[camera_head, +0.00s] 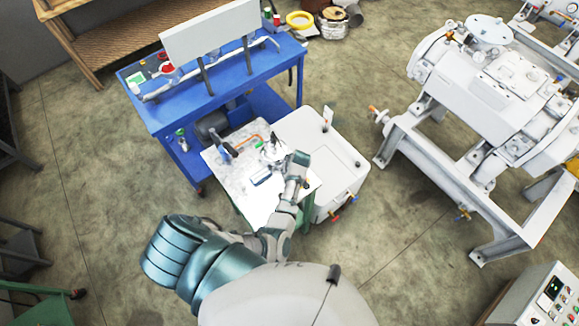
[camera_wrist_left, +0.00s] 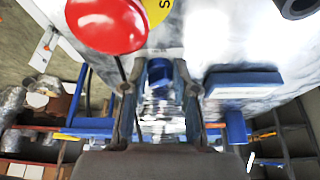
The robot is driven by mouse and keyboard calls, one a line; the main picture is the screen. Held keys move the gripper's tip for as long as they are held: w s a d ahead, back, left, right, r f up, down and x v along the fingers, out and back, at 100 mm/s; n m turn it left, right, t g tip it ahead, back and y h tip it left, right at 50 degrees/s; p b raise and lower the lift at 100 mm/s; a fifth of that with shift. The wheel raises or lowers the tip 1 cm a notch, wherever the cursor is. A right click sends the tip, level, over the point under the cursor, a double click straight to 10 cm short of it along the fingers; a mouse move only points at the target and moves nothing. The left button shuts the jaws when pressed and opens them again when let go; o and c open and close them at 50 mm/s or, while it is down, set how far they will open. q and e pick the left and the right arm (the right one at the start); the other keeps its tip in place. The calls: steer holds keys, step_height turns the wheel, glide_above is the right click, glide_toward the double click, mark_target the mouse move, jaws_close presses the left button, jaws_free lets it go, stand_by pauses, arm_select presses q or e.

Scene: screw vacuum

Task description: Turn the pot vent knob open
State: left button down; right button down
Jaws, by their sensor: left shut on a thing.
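My left gripper (camera_head: 270,152) is low over the white-topped work table (camera_head: 262,205), at a small metal fitting that it largely hides in the head view. In the left wrist view the two fingers of my left gripper (camera_wrist_left: 160,76) stand on either side of a part with a blue top (camera_wrist_left: 160,70) and shiny metal below, and are shut on it. This part looks like the vent knob, but the pot itself cannot be made out clearly. My right gripper is not in view.
A red round thing (camera_wrist_left: 105,22) and a blue block (camera_wrist_left: 243,83) are close to the fingers. A white box (camera_head: 330,165) stands right of the table, a blue bench (camera_head: 165,115) behind it. White machinery (camera_head: 500,95) is further right. The floor between is clear.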

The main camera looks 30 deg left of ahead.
arm_select(q)
steer(key=m, duration=0.1)
steer(key=a+m+t, duration=0.1)
steer(key=shift+w+r+m, duration=0.1)
steer(key=shift+r+m, duration=0.2)
steer(key=shift+m+t+h, duration=0.5)
steer(key=shift+m+h, duration=0.2)
steer(key=shift+m, duration=1.2)
steer(key=c, duration=0.9)
jaws_free()
steer(key=shift+d, duration=0.1)
steer(key=shift+f, duration=0.15)
steer(key=shift+f, duration=0.1)
steer(key=shift+d, duration=0.1)
